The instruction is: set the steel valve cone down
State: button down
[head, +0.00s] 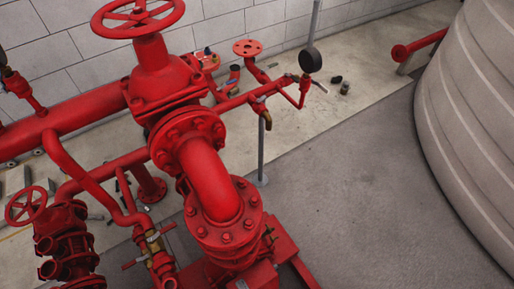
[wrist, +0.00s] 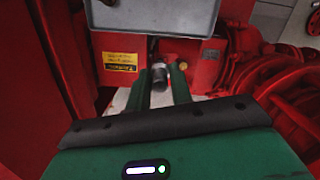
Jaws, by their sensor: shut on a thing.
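My gripper (wrist: 160,88) shows in the wrist view, with two dark green fingers reaching forward from its green body. It is shut on a small grey metal piece, the steel valve cone (wrist: 159,76), which shows between the fingertips. The cone's lower part and what lies directly beneath it are hard to make out. Neither my gripper nor the held cone can be made out in the head view.
In the wrist view, red machinery stands close on both sides. A grey box (wrist: 155,14) and a yellow label (wrist: 120,62) are ahead. The head view shows red pipework (head: 210,180), a large ribbed tank (head: 470,120) and open grey floor (head: 350,220).

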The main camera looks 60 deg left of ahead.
jog(key=w+d+r+m, duration=0.1)
jog(key=w+d+r, duration=0.2)
jog(key=w+r, duration=0.5)
jog(key=w+d+r+m, duration=0.1)
jog(key=w+d+r, duration=0.3)
jog(key=w, duration=0.8)
jog(key=w+a+r+m+p, duration=0.1)
jog(key=w+a+r, duration=0.15)
jog(key=r, duration=0.25)
jog(key=w+a+r+p, duration=0.1)
jog(key=w+r, duration=0.2)
jog(key=r, duration=0.3)
notch_tip(320, 180, up, 19)
jog(key=s+p, duration=0.2)
jog(key=p, duration=2.7)
jog(key=shift+s+d, duration=0.15)
jog(key=shift+s, duration=0.05)
jog(key=shift+f, duration=0.15)
